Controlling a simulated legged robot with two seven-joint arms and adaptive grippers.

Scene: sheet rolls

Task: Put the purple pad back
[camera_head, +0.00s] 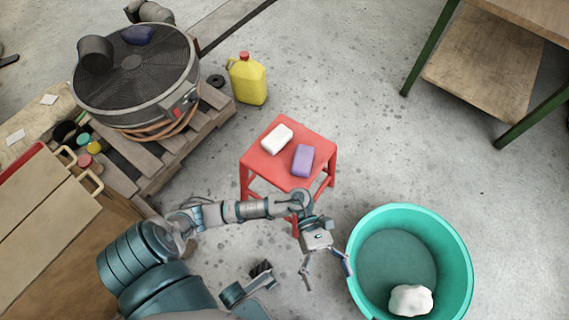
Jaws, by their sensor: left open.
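The purple pad (303,160) lies flat on the right part of the red stool (272,170). A white pad (277,139) lies beside it on the same seat, to its left, with a small gap between them. My left gripper (328,271) is open and empty, with its fingers spread. In the picture it is below the stool and just left of the teal bucket's rim, apart from the purple pad. My left forearm passes in front of the stool's lower legs. My right gripper is not seen.
The teal bucket (462,250) holds a white lump (410,300). A yellow jug (247,80) stands behind the stool. A large fan (140,75) rests on a wooden pallet (160,150) at left. A green-legged table (480,70) is at upper right. Floor right of the stool is clear.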

